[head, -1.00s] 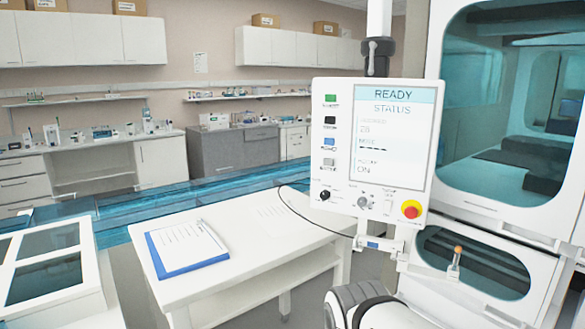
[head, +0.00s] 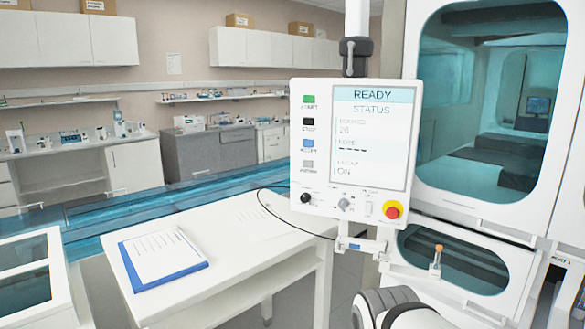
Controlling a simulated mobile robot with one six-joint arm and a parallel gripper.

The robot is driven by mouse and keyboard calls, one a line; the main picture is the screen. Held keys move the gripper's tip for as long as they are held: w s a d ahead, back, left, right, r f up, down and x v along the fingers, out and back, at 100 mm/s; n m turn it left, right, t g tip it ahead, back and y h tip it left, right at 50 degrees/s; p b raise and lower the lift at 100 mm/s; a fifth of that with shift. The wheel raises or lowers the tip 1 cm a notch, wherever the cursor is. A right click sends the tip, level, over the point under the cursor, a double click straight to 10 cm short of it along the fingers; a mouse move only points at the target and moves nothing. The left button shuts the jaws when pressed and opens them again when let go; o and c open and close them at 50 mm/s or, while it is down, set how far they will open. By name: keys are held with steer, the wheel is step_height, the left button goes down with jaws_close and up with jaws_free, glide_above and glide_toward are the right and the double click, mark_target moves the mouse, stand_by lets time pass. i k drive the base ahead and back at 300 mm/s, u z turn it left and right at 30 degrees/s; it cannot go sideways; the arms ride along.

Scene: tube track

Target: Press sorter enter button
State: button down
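The sorter's control panel (head: 322,187) hangs from a column in the middle of the head view. Its screen (head: 372,137) reads READY and STATUS. Down its left side sit a green button (head: 309,99), a black button (head: 308,121), a blue button (head: 308,145) and a grey button (head: 307,164). Their labels are too small to read surely, so I cannot tell which is enter. A red knob on a yellow base (head: 392,210) is at the lower right. Part of my arm shows at the bottom edge, below the panel. My gripper is not in view.
A white table (head: 215,258) with a blue clipboard (head: 163,257) stands left of the panel. A large white machine with dark windows (head: 480,110) is on the right. A small orange-topped tube (head: 436,262) stands below the panel. A thin cable hangs from the panel.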

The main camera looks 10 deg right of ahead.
mark_target(306, 163)
steer(key=u, duration=0.05)
steer(key=i, duration=1)
steer(key=z, duration=0.05)
